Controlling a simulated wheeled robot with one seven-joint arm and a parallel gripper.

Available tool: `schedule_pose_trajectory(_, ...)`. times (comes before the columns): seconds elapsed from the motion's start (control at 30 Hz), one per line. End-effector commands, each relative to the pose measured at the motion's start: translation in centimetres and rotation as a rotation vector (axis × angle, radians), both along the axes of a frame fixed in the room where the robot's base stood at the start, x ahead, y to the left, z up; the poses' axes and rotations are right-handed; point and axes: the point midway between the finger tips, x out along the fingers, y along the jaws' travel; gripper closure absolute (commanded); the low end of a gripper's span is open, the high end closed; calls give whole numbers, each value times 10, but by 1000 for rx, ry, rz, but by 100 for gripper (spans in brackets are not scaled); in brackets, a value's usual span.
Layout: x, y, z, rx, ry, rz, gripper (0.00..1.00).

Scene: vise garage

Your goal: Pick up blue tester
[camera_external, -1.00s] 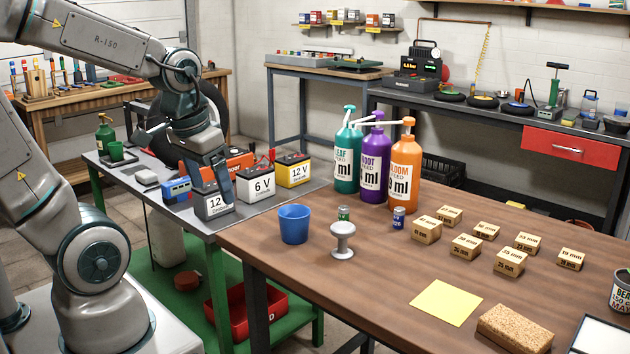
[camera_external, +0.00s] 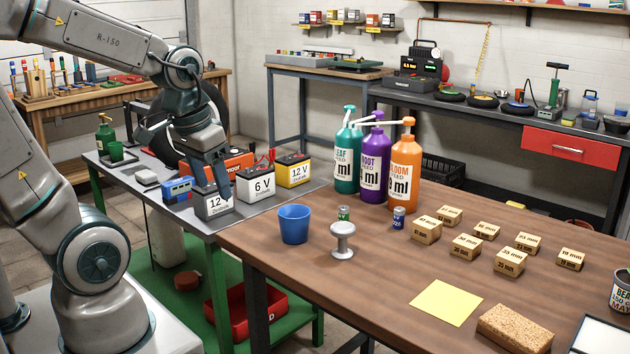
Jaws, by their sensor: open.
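The blue tester (camera_external: 179,190) lies on the grey top of the green-framed bench, at the left end of the battery row. It is a small blue block with paler parts, just left of the grey 12 V battery. My gripper (camera_external: 207,168) points down above this end of the row, and its jaws are open. One dark finger hangs in front of the orange tester, with its tip close to the top of the grey battery. The other finger is hard to make out. I see nothing held, and I cannot tell the gap to the tester.
The grey 12 V battery (camera_external: 213,203), the black-and-white 6 V battery (camera_external: 257,186) and the yellow 12 V battery (camera_external: 293,170) stand close by. An orange box (camera_external: 243,162) sits behind. A blue cup (camera_external: 294,224) stands on the wooden table.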

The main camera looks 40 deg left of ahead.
Motion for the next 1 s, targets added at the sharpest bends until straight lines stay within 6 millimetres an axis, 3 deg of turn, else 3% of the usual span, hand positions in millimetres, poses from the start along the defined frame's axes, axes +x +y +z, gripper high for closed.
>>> schedule_pose_trajectory(0.17, 40, 19, 20, 5, 19, 14, 40)
schedule_pose_trajectory(0.47, 142, 94, 52, 17, 65, 32, 40)
schedule_pose_trajectory(0.7, 207, 177, 52, 23, 103, 43, 40)
schedule_pose_trajectory(1.0, 255, 300, 24, 23, 150, 49, 40)
